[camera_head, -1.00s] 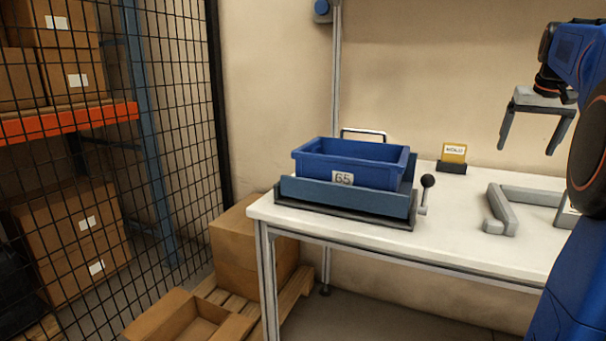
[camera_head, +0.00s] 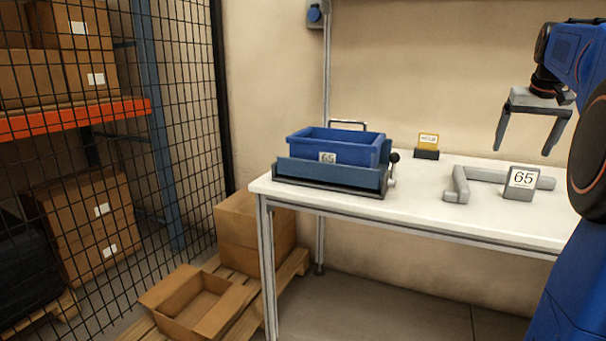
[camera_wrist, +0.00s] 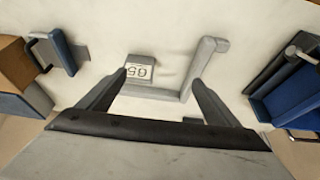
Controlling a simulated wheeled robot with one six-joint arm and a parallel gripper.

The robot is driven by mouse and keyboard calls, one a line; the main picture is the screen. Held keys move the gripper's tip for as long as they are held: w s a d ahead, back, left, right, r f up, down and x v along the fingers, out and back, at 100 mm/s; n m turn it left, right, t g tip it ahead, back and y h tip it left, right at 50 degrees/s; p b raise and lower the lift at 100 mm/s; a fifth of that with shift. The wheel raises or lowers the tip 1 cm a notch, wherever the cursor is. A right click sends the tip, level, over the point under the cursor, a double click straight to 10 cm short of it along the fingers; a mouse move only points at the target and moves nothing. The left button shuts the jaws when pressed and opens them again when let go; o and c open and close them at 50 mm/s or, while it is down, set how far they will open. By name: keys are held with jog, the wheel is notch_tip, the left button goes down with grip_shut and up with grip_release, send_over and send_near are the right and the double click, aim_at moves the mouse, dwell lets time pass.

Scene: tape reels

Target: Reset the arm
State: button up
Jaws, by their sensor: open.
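My gripper (camera_head: 532,130) is open and empty, held in the air at the right of the head view with its fingers pointing down. In the wrist view its two fingers (camera_wrist: 160,88) are spread apart, with a grey bracket frame (camera_wrist: 188,80) and a small block labelled 65 (camera_wrist: 139,69) on the white table below. In the head view the arm (camera_head: 585,70) is blue and partly cut off by the right edge.
A blue bin (camera_head: 350,148) sits in a blue cradle with a lever on the white table (camera_head: 420,205). The grey bracket (camera_head: 458,184) and 65 block (camera_head: 521,183) lie at right. A mesh fence (camera_head: 180,120), cartons (camera_head: 240,225) and pallet are at left.

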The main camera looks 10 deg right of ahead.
jog(key=s+a+f+n, duration=0.1)
jog(key=s+a+f, duration=0.2)
jog(key=a, duration=0.5)
jog(key=s+a+f+n+y, duration=0.15)
jog(key=a+f, duration=0.25)
jog(key=a, duration=0.4)
jog(key=s+a+f+h, duration=0.1)
jog(key=s+a+f, duration=0.25)
jog(key=a, duration=0.35)
jog(key=s+a+f+n+y, duration=0.1)
jog(key=s+a+f+n, duration=0.1)
jog(key=s+a+f, duration=0.5)
jog(key=s+a+f+n+y, duration=0.1)
jog(key=s+a+f, duration=0.6)
jog(key=s+f, duration=0.3)
notch_tip(320, 180, down, 2)
jog(key=shift+s+a+f+n+t, duration=0.15)
jog(key=shift+s+a+n+t, duration=0.15)
jog(key=shift+a+n+t, duration=0.1)
